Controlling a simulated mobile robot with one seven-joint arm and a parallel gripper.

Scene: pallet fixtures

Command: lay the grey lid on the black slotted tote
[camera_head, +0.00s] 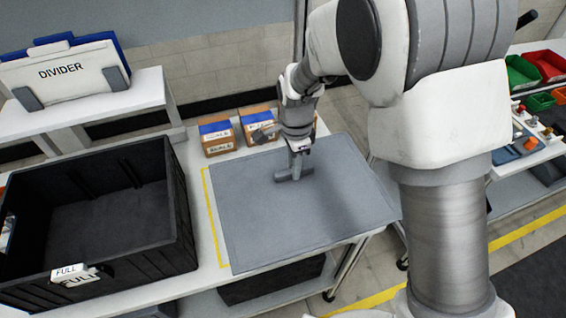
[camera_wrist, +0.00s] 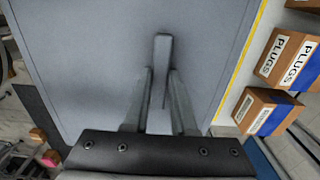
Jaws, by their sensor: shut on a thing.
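The grey lid (camera_head: 335,220) is a flat rectangular panel with a raised bar handle (camera_head: 284,178). It lies at, or very slightly above, the right part of the white table; I cannot tell which. My gripper (camera_head: 294,168) comes down over the lid's middle and is shut on the handle. In the wrist view the two fingers (camera_wrist: 161,85) flank the handle (camera_wrist: 162,50), with the lid (camera_wrist: 90,50) filling the space below. The black slotted tote (camera_head: 185,215) stands open on the table to the left, apart from the lid. Its inside looks empty.
Yellow tape (camera_head: 213,225) marks the table between tote and lid. Cardboard boxes labelled PLUGS (camera_wrist: 288,55) stand behind the lid. A FULL tag (camera_head: 72,272) is on the tote's near wall. A DIVIDER rack (camera_head: 65,75) stands at the back left, coloured bins (camera_head: 523,72) at the right.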

